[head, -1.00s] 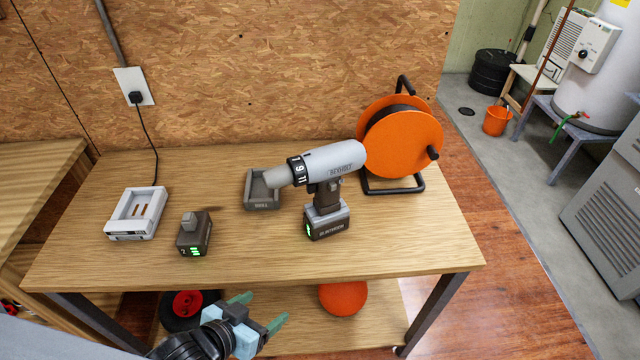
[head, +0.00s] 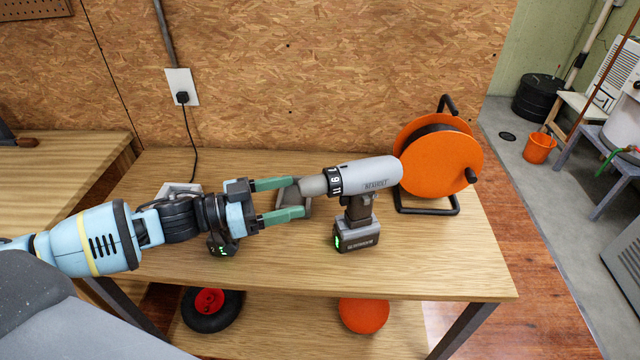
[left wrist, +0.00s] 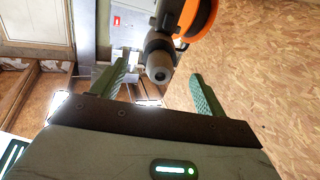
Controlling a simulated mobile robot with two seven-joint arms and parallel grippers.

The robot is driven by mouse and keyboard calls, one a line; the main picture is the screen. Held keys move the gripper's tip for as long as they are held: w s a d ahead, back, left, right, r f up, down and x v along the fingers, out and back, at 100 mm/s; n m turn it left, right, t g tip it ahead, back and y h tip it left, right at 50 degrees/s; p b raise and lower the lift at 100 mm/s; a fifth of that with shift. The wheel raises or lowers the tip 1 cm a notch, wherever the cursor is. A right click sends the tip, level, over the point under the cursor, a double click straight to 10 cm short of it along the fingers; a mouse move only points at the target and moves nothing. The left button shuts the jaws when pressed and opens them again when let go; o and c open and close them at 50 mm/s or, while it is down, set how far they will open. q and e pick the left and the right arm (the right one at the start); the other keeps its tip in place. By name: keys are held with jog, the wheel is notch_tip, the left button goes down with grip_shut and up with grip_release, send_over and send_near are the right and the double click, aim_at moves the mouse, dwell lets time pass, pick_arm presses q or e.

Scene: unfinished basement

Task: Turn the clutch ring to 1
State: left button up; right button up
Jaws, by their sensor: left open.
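The grey drill (head: 362,178) stands upright on its battery (head: 356,236) on the workbench, with its nose pointing left. The dark clutch ring (head: 335,182) with white numbers sits behind the chuck (head: 312,186). My left gripper (head: 291,199) is open, its green fingers level with the chuck and pointing at it from the left. In the left wrist view the chuck (left wrist: 158,68) shows end-on, beyond and between the two open fingers (left wrist: 160,88). Which number is set on the ring is too small to tell. My right gripper is not in view.
An orange cable reel (head: 440,165) stands right behind the drill. A dark tray (head: 292,203), a charger (head: 178,190) and a spare battery (head: 222,246) are partly hidden by my left arm. The bench (head: 430,262) is clear in front of the drill.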

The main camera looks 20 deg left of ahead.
aim_at(320, 185)
pick_arm(q)
jog(key=shift+a+r, duration=0.35)
jog(key=shift+r, duration=0.05)
jog(key=x, duration=0.7)
jog(key=shift+r+p, duration=0.15)
jog(key=shift+p, duration=0.25)
jog(key=shift+w+d, duration=0.25)
jog(key=shift+d, duration=0.15)
jog(key=c, duration=1)
jog(key=shift+m, duration=0.3)
